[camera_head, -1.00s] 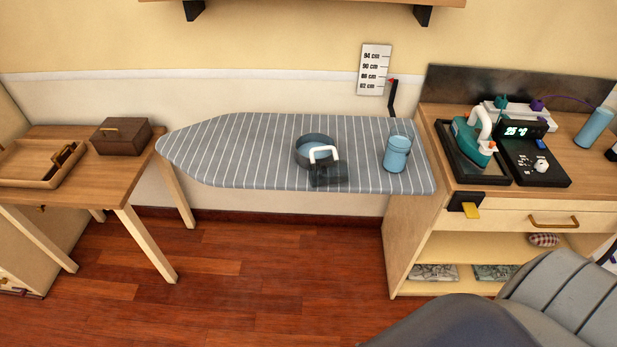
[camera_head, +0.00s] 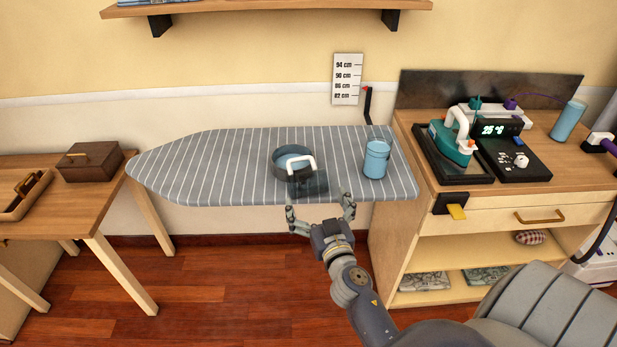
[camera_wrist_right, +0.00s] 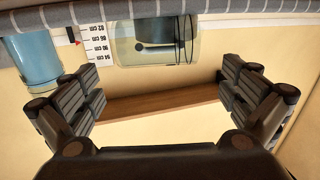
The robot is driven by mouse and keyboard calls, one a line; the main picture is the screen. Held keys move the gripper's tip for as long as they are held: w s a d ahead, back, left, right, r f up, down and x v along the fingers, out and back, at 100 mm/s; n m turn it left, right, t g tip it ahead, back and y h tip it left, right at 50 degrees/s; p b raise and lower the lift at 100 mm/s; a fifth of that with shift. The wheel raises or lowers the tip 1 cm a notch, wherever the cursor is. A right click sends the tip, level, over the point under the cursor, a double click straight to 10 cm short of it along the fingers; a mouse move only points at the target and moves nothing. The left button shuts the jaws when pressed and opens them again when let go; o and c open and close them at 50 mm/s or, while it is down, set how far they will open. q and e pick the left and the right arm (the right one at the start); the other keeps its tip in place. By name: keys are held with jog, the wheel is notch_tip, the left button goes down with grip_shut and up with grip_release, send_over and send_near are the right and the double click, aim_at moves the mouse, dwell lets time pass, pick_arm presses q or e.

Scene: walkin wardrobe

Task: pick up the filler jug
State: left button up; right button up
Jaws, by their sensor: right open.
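The filler jug, seemingly the clear smoky container with a white handle (camera_head: 306,186), stands at the front edge of the striped ironing board (camera_head: 225,170). It also shows in the right wrist view (camera_wrist_right: 189,48), upside down, near the top between my fingers. My right gripper (camera_head: 320,206) is open and empty. It is in front of the board's near edge, its fingers spread toward the jug without visibly touching it. My left gripper is out of view.
A dark round pan (camera_head: 280,160) sits right behind the jug. A blue canister (camera_head: 376,160) stands to the right, close to my right finger's side. A cabinet with a teal iron (camera_head: 452,138) stands further right. The left part of the board is clear.

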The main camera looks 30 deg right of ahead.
aim_at(309, 180)
jog(key=x, duration=0.3)
jog(key=shift+w+d, duration=0.1)
jog(key=shift+w, duration=0.15)
jog(key=shift+w+d+p, duration=0.1)
jog(key=shift+w+p, duration=0.05)
jog(key=shift+p, duration=0.15)
jog(key=shift+w+d+r, duration=0.1)
jog(key=shift+w+r, duration=0.1)
jog(key=shift+w, duration=0.05)
jog(key=p+x, duration=0.1)
jog(key=x, duration=0.2)
jog(key=shift+w+d+r, duration=0.1)
jog(key=shift+w+d, duration=0.05)
jog(key=shift+w, duration=0.05)
jog(key=shift+w+d, duration=0.2)
jog(key=shift+w, duration=0.3)
jog(key=shift+c, duration=1.1)
jog(key=c, duration=1)
pick_arm(q)
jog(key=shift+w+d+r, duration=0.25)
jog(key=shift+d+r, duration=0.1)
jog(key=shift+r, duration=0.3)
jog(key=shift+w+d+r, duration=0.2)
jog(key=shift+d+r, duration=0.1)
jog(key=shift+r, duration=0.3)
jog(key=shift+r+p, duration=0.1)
jog(key=shift+p, duration=0.25)
pick_arm(e)
jog(key=shift+r, duration=0.15)
